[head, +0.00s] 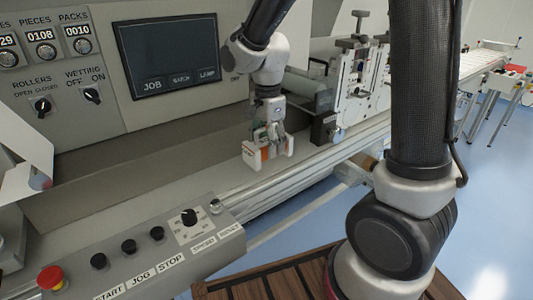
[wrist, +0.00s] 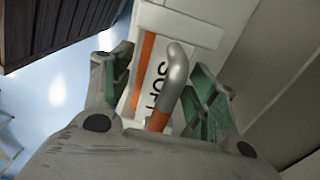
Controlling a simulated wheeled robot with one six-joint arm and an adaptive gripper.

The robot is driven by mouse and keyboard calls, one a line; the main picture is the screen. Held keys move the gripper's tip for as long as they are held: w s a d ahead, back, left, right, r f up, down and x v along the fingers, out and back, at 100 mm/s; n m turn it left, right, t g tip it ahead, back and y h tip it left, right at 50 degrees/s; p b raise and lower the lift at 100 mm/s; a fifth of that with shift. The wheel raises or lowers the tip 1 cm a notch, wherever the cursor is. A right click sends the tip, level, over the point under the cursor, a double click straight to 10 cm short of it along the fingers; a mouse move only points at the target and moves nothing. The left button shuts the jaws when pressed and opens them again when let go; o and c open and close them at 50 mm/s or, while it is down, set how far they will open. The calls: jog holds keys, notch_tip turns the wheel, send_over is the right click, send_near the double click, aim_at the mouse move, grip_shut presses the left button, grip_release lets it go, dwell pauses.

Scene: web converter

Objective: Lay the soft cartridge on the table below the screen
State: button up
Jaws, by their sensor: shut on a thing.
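I cannot tell whether the cartridge touches the table.
A control box (head: 130,262) with a red button (head: 50,278) and several black knobs stands at the front left. White roller units (head: 360,85) stand right of my gripper. A metal rail (head: 290,180) runs along the table's front edge.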

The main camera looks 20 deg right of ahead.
jog(key=shift+f, duration=1.8)
jog(key=o, duration=1.4)
jog(key=shift+f, duration=0.1)
